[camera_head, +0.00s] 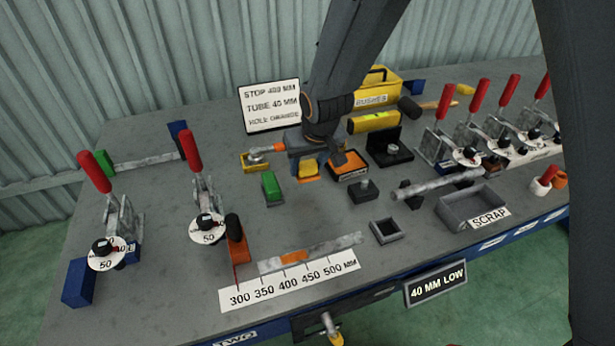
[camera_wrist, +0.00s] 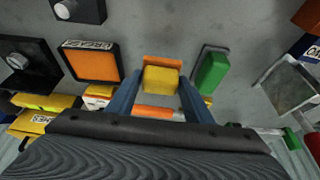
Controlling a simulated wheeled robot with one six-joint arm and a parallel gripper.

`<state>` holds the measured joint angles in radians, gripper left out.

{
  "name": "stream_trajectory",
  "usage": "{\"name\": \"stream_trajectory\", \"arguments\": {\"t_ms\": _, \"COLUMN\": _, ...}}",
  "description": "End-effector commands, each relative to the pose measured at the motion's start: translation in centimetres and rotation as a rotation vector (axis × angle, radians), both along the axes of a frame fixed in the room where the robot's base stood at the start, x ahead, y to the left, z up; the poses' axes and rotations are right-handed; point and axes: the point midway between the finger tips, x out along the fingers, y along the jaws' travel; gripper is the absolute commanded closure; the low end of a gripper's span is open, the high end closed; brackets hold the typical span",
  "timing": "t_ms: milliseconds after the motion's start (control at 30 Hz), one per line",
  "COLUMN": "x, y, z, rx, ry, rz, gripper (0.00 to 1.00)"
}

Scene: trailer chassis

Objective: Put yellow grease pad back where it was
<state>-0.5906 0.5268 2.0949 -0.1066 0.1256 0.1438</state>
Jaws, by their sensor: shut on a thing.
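The yellow grease pad (camera_wrist: 161,80) is between the two blue fingers of my gripper (camera_wrist: 158,88) in the wrist view, and the fingers are shut on it. In the head view the pad (camera_head: 308,169) shows under my gripper (camera_head: 306,160), low over the table. An orange piece (camera_wrist: 163,62) lies right against the pad's far side in the wrist view; in the head view this orange piece (camera_head: 309,179) shows just in front of the pad. I cannot tell whether the pad touches the table.
A green block (camera_head: 271,187) stands to the left and a black-framed orange pad (camera_head: 347,163) to the right, both close. A yellow padlock-like piece (camera_head: 255,160) is at the left. A grey scrap tray (camera_head: 470,208) and red-handled clamps (camera_head: 204,212) stand farther off.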

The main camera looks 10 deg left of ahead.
Motion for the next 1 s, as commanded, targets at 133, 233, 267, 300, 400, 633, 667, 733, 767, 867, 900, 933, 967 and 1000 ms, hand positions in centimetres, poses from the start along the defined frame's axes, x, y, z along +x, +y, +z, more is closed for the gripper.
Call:
{"name": "stream_trajectory", "arguments": {"t_ms": 133, "x": 0.0, "y": 0.0, "z": -1.5, "rx": -0.002, "ry": 0.003, "rz": 0.0, "gripper": 0.74}}
{"name": "stream_trajectory", "arguments": {"t_ms": 233, "x": 0.0, "y": 0.0, "z": -3.2, "rx": -0.001, "ry": 0.001, "rz": 0.001, "gripper": 0.74}}
{"name": "stream_trajectory", "arguments": {"t_ms": 267, "x": 0.1, "y": 0.0, "z": -3.6, "rx": -0.001, "ry": 0.001, "rz": 0.001, "gripper": 0.74}}
{"name": "stream_trajectory", "arguments": {"t_ms": 300, "x": 0.1, "y": 0.0, "z": -4.1, "rx": 0.0, "ry": 0.0, "rz": 0.001, "gripper": 0.74}}
{"name": "stream_trajectory", "arguments": {"t_ms": 400, "x": 0.0, "y": 0.0, "z": -4.5, "rx": 0.001, "ry": -0.001, "rz": 0.001, "gripper": 0.74}}
{"name": "stream_trajectory", "arguments": {"t_ms": 633, "x": 0.0, "y": 0.0, "z": -4.4, "rx": 0.001, "ry": 0.0, "rz": 0.0, "gripper": 0.74}}
{"name": "stream_trajectory", "arguments": {"t_ms": 667, "x": 0.0, "y": 0.0, "z": -4.4, "rx": 0.001, "ry": 0.0, "rz": 0.0, "gripper": 0.74}}
{"name": "stream_trajectory", "arguments": {"t_ms": 733, "x": 0.0, "y": 0.0, "z": -4.6, "rx": 0.001, "ry": 0.0, "rz": 0.0, "gripper": 0.74}}
{"name": "stream_trajectory", "arguments": {"t_ms": 767, "x": 0.1, "y": 0.0, "z": -4.7, "rx": 0.001, "ry": 0.0, "rz": 0.0, "gripper": 0.74}}
{"name": "stream_trajectory", "arguments": {"t_ms": 867, "x": 0.0, "y": 0.0, "z": -4.7, "rx": 0.001, "ry": 0.0, "rz": 0.0, "gripper": 0.48}}
{"name": "stream_trajectory", "arguments": {"t_ms": 900, "x": 0.0, "y": 0.0, "z": -4.7, "rx": 0.001, "ry": 0.0, "rz": 0.0, "gripper": 0.42}}
{"name": "stream_trajectory", "arguments": {"t_ms": 933, "x": 0.0, "y": 0.0, "z": -4.7, "rx": 0.001, "ry": 0.0, "rz": 0.0, "gripper": 0.37}}
{"name": "stream_trajectory", "arguments": {"t_ms": 967, "x": 0.0, "y": 0.0, "z": -4.7, "rx": 0.001, "ry": 0.0, "rz": 0.0, "gripper": 0.35}}
{"name": "stream_trajectory", "arguments": {"t_ms": 1000, "x": 0.0, "y": 0.0, "z": -4.7, "rx": 0.001, "ry": 0.0, "rz": 0.0, "gripper": 0.35}}
